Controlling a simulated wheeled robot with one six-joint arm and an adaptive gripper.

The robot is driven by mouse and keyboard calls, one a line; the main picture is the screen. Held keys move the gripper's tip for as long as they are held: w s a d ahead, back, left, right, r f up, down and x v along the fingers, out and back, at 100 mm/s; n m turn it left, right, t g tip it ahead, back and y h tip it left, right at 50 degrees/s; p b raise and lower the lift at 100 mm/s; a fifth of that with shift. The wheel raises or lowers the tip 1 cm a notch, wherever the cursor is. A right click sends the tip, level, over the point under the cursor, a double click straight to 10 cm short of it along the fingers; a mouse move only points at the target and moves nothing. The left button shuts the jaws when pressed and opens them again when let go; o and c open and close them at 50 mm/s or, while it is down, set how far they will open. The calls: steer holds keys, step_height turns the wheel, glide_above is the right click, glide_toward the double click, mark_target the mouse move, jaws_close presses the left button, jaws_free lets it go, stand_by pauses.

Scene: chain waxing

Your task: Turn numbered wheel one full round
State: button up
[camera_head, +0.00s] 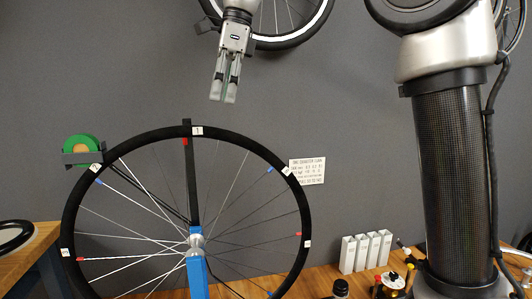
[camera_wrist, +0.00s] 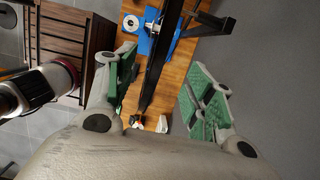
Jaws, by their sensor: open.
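The numbered wheel (camera_head: 302,212) stands upright on a blue stand (camera_head: 197,277) in the head view, with a black tyre, silver spokes and white number labels around its rim. The label "1" (camera_head: 197,131) is at the top, beside the black upright post (camera_head: 190,165). Red and blue marks sit on some spokes. My gripper (camera_head: 223,98) points down above the wheel, a little right of the top label and apart from the tyre. In the wrist view my gripper (camera_wrist: 158,92) has its green-padded fingers spread, with nothing between them held. The black tyre (camera_wrist: 155,65) shows below, edge-on.
A green tape roll (camera_head: 81,148) sits on a holder left of the wheel. Several white blocks (camera_head: 361,254) and small bottles stand on the wooden bench (camera_head: 315,278) at the right. A white text card (camera_head: 307,171) is on the grey wall. Another wheel hangs above, behind my gripper.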

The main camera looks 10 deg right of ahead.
mark_target(216, 133)
steer(key=x, duration=0.9)
steer(key=shift+f, duration=0.35)
jaws_close()
